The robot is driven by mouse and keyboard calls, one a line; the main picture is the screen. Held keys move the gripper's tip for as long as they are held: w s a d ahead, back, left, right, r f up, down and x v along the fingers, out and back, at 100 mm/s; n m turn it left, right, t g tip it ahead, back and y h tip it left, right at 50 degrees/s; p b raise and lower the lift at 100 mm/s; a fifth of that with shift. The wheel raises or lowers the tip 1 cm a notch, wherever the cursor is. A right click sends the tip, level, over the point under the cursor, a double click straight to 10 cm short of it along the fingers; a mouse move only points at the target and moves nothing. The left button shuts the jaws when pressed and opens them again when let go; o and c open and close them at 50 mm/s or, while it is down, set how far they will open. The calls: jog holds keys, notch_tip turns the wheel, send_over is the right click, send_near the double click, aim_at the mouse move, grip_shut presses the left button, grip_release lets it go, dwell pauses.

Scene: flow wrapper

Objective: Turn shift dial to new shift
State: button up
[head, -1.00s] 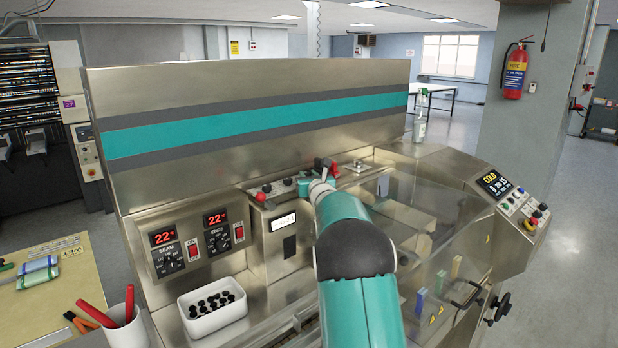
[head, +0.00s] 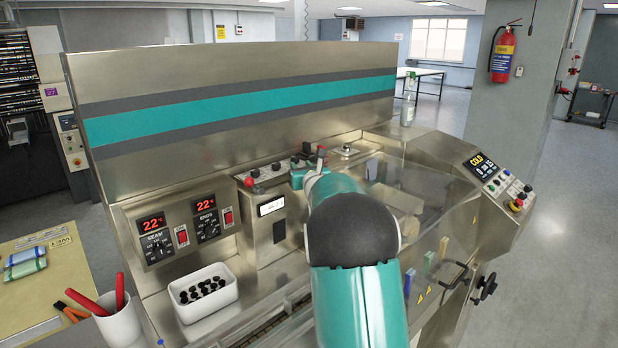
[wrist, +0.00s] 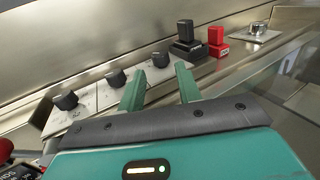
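Several small controls sit on a ledge of the wrapper. In the wrist view three black dials on pale plates run in a slanting row: a left dial (wrist: 67,100), a middle dial (wrist: 116,78) and a right dial (wrist: 161,60). Their lettering is too small to tell which is the shift dial. My gripper (wrist: 160,74) is open and empty. Its two green fingers stand apart, with the right dial seen in the gap between them, beyond the tips. I cannot tell any contact. In the head view my gripper (head: 303,176) is small and partly hidden by my arm.
A black block (wrist: 186,38) and a red block (wrist: 216,40) stand right of the dials. A red ball knob (head: 249,182) is left of the dial ledge. A white tray of black pieces (head: 203,291) sits in front. A clear cover (head: 440,215) lies right of my arm.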

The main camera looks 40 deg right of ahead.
jog(key=v, duration=0.8)
jog(key=shift+a, duration=0.1)
